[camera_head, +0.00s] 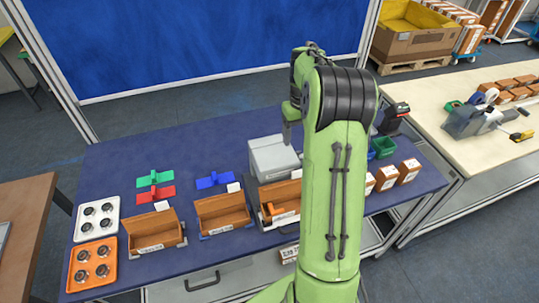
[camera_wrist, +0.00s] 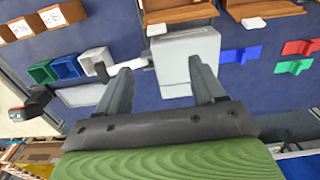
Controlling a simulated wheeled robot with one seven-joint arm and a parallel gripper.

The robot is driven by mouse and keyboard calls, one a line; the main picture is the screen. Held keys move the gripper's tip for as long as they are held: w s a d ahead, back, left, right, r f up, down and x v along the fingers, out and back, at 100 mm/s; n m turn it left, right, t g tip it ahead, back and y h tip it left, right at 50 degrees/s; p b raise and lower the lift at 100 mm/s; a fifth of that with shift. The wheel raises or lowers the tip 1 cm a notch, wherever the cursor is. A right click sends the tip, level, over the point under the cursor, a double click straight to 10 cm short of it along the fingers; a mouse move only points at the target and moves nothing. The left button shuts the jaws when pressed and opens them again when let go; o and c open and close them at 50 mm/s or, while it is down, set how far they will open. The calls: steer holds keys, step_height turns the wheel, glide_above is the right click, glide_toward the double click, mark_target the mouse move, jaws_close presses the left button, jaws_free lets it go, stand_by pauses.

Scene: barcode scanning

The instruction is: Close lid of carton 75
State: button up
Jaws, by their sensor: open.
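Several open brown cartons with white front labels stand in a row on the blue table: a left carton (camera_head: 150,226), a middle one (camera_head: 222,209) and a right one (camera_head: 284,190) with an orange-brown item inside. The label numbers are too small to read, so I cannot tell which is carton 75. Two open cartons also show at the top of the wrist view (camera_wrist: 180,15). My gripper (camera_wrist: 160,66) is open and empty, its fingers spread above the grey box, apart from the cartons. In the head view my arm hides part of the table.
A grey box (camera_head: 272,157) stands behind the right carton. Red, green and blue holders (camera_head: 214,181) lie behind the cartons. White (camera_head: 96,219) and orange (camera_head: 93,265) trays are at left. Small closed boxes (camera_head: 387,178), green bins (camera_head: 383,147) and a scanner (camera_head: 393,118) are at right.

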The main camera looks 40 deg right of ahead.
glide_above(297, 171)
step_height(297, 171, down, 6)
step_height(297, 171, down, 9)
steer(key=shift+s, duration=0.1)
steer(key=shift+f, duration=0.55)
jaws_close()
